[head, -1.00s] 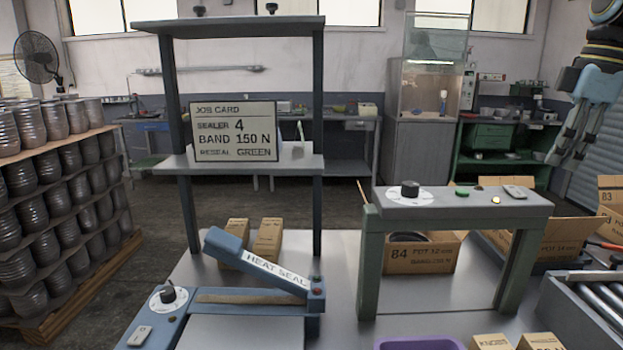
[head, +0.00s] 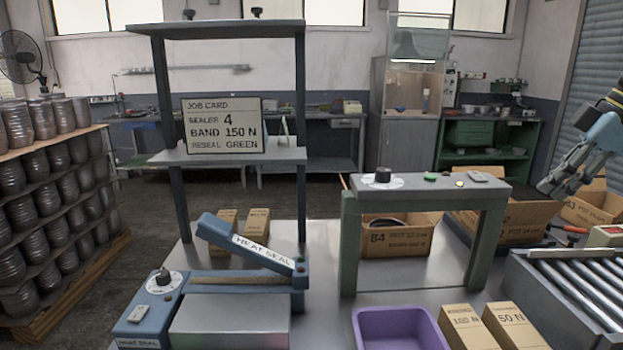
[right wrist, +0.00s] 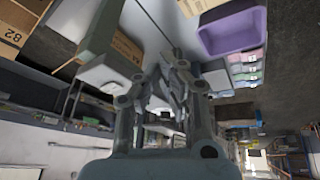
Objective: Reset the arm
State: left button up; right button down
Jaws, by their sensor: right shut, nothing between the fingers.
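My right gripper (head: 551,187) is at the right side of the head view, raised above the boxes and left of the shutter. Its fingers are together and hold nothing. It also shows in the right wrist view (right wrist: 172,62), pointing over the bench. The blue heat sealer (head: 235,280) stands on the bench with its arm raised. A green-legged stand (head: 425,196) with a dial, a green button and a lit yellow lamp is left of the gripper, apart from it. My left gripper is not in view.
A purple tray (head: 400,345) and small cartons (head: 470,325) sit at the front. A roller conveyor (head: 575,285) is at the right. Cardboard box 84 (head: 400,241) stands under the green-legged stand. A shelf frame (head: 174,95) carries the job card (head: 222,126).

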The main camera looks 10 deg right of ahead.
jog(key=s+f+m+t+h, duration=0.5)
jog(key=s+f+m+t, duration=0.15)
jog(key=s+f, duration=0.7)
jog(key=s+a+f+m+g, duration=0.2)
jog(key=s+a+f+g, duration=0.1)
jog(key=s+a, duration=0.55)
jog(key=s+a+f+m+g, duration=0.15)
jog(key=s+a+g, duration=0.3)
jog(key=a, duration=0.75)
notch_tip(320, 180, down, 36)
jog(key=s+d+y+b, duration=0.1)
jog(key=s+d+b, duration=0.2)
jog(key=b, duration=0.7)
pick_arm(q)
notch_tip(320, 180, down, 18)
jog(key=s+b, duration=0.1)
jog(key=b, duration=0.6)
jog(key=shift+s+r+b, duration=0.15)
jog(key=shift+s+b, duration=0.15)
pick_arm(e)
jog(key=s+f+g, duration=0.1)
jog(key=s+f, duration=0.8)
jog(key=f, duration=0.3)
jog(key=s+f, duration=0.9)
jog(key=f, duration=0.3)
jog(key=shift+s+d+f+g, duration=0.25)
jog(key=shift+d+f+g, duration=0.15)
